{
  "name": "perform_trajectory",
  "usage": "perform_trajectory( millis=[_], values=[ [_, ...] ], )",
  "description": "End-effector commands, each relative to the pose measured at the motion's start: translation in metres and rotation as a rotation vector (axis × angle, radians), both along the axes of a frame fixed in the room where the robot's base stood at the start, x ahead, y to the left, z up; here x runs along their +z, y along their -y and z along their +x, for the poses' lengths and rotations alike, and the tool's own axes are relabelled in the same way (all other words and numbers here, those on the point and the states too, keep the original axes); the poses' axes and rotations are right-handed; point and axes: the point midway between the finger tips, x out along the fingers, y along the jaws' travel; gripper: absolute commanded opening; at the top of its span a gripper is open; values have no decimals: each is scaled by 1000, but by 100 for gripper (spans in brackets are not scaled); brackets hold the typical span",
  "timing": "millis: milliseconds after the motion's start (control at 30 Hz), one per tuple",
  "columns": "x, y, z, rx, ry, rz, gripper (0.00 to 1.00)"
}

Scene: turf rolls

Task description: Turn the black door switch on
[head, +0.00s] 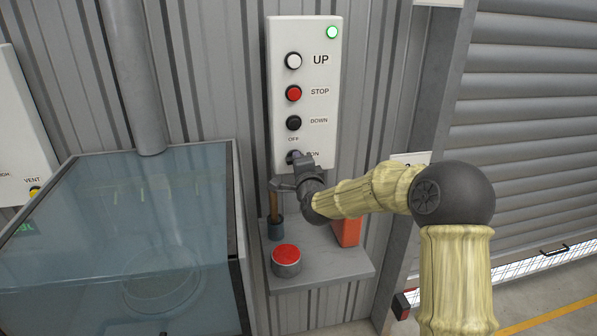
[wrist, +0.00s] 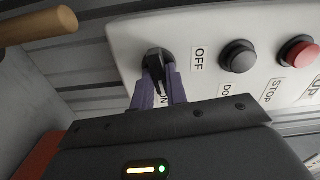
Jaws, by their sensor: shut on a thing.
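The control panel (head: 305,75) is a white box on the corrugated wall. The black door switch (wrist: 155,58) is a rotary knob at its lower end, with OFF (wrist: 200,58) and ON labels beside it. My gripper (head: 297,158) reaches the switch from below right in the head view and mostly hides it. In the wrist view my gripper's two purple fingers (wrist: 160,78) are shut on the knob's black handle, one on each side. The ON label is partly hidden by the fingers. The knob's exact pointing direction is hard to tell.
Above the switch are black DOWN (head: 294,123), red STOP (head: 293,93) and white UP (head: 293,61) buttons and a lit green lamp (head: 332,32). Below, a shelf (head: 330,268) holds a red-topped can (head: 286,260) and a wooden handle (head: 274,207). A glass-topped cabinet (head: 120,240) stands left.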

Motion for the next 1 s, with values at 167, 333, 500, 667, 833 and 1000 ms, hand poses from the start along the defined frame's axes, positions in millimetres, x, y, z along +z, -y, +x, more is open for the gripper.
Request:
perform_trajectory(
  millis=[167, 333, 500, 667, 833, 1000],
  values=[
    [-3, 2, 1, -3, -22, 78, 0],
    [-2, 1, 0, -2, -34, 115, 0],
    [-1, 1, 0, -2, -37, 123, 0],
    [-1, 1, 0, -2, -37, 123, 0],
    [-2, 1, 0, -2, -38, 123, 30],
    [-1, 1, 0, -2, -37, 123, 36]
  ],
)
